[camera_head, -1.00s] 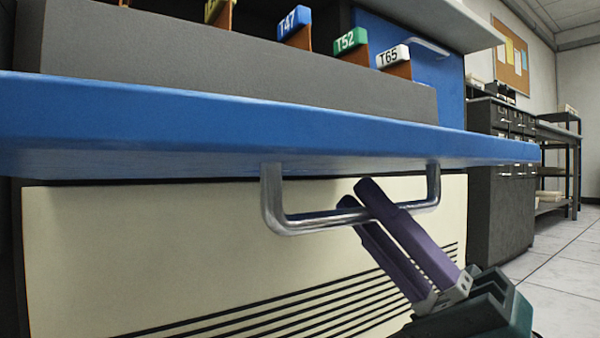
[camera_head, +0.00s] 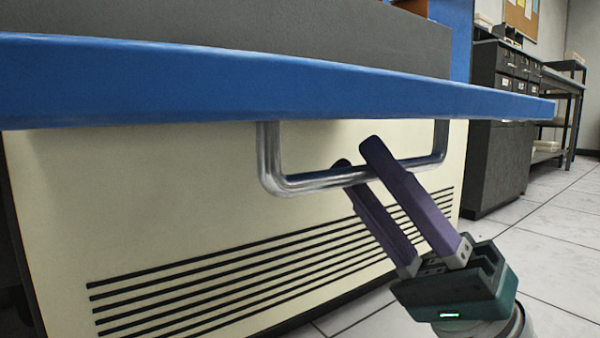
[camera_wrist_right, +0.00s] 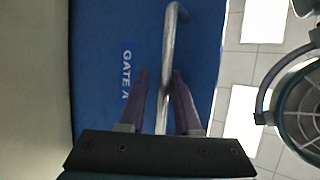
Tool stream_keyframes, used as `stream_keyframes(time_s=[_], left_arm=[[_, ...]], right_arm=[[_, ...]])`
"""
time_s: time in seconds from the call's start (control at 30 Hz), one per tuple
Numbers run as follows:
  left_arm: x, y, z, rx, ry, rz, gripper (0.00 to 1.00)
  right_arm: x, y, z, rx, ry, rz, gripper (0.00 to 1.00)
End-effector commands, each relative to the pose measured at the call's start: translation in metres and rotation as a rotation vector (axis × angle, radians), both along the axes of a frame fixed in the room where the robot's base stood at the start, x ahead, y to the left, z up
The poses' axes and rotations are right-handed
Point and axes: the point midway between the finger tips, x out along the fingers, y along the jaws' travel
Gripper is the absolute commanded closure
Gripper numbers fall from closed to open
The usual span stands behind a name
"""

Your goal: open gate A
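Gate A (camera_head: 200,88) is a blue panel that lies about level, its front edge facing me in the head view. Its underside with the white "GATE A" label (camera_wrist_right: 126,73) shows in the wrist view. A bent metal handle (camera_head: 300,183) hangs from this underside; it also shows in the right wrist view (camera_wrist_right: 170,38). My right gripper (camera_head: 357,155) comes from the lower right, its purple fingers on either side of the handle bar. Gaps show between bar and fingers in the wrist view, so it is open around the bar. My left gripper is out of view.
A cream front panel with dark slots (camera_head: 270,285) stands below and behind the gate. A grey housing (camera_head: 250,40) rises above it. Dark drawer cabinets (camera_head: 500,130) stand at the right. The tiled floor (camera_head: 550,240) at the right is clear.

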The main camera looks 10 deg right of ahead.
Motion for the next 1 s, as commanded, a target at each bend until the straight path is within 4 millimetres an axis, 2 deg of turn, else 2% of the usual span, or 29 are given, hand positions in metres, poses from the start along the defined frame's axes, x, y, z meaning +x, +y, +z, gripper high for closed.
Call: stream_keyframes(time_s=[0.03,0.13,0.47,0.57,0.8,1.0], left_arm=[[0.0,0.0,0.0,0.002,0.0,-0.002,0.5],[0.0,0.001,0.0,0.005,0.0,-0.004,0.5],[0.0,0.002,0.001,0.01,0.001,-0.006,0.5],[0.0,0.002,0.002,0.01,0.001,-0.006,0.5],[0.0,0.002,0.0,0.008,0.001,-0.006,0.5],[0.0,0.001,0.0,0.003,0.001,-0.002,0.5]], right_arm=[[0.0,0.0,0.0,0.0,0.0,0.0,0.63],[0.0,0.0,0.001,0.001,-0.003,0.0,0.53],[-0.002,-0.003,-0.002,0.001,-0.005,0.001,0.53],[-0.007,-0.011,-0.013,0.002,-0.003,0.001,0.53],[-0.023,-0.037,-0.052,0.001,-0.001,0.001,0.53],[-0.03,-0.048,-0.068,0.0,-0.003,0.002,0.53]])
